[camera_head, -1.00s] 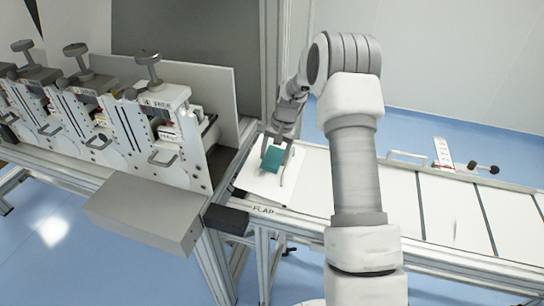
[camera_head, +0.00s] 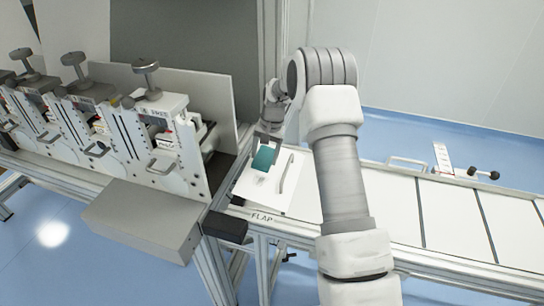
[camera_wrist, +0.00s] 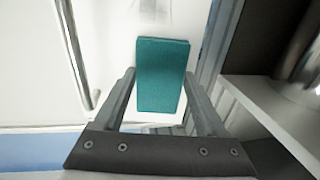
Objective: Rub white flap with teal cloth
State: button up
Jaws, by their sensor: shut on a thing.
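The teal cloth (camera_head: 264,158) is a small flat rectangular pad. My gripper (camera_head: 266,146) is shut on it and holds it at the left end of the conveyor. In the wrist view the teal cloth (camera_wrist: 162,75) sits between the two fingers of my gripper (camera_wrist: 162,85). The white flap (camera_head: 272,196) is a pale plate with a grey bar handle (camera_head: 287,172) on it, above the label FLAP. The cloth is over the flap's far left part. I cannot tell whether it touches the surface. A faint grey smudge shows on the flap just in front of the cloth.
A machine with several knobbed units (camera_head: 150,130) and a grey box (camera_head: 142,217) stands at the left. A metal post (camera_head: 272,60) rises behind the flap. The white conveyor (camera_head: 450,215) runs right, with a handle and a small lever beyond it.

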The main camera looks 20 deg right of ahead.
jog(key=shift+w+a+r, duration=0.15)
jog(key=shift+w+a, duration=0.3)
jog(key=shift+a, duration=0.3)
jog(key=shift+r, duration=0.1)
jog(key=shift+s+d+r+p, duration=0.15)
jog(key=shift+r+p, duration=0.4)
jog(key=shift+r, duration=0.45)
jog(key=shift+s+d+r+p, duration=0.15)
jog(key=shift+r+p, duration=0.4)
jog(key=shift+r, duration=0.4)
jog(key=shift+d+r+p, duration=0.15)
jog(key=shift+r+p, duration=0.4)
jog(key=shift+r, duration=0.45)
jog(key=r+p, duration=0.1)
jog(key=r, duration=0.2)
jog(key=shift+s+d+p, duration=0.15)
jog(key=shift+d+p, duration=0.05)
jog(key=shift+p, duration=0.15)
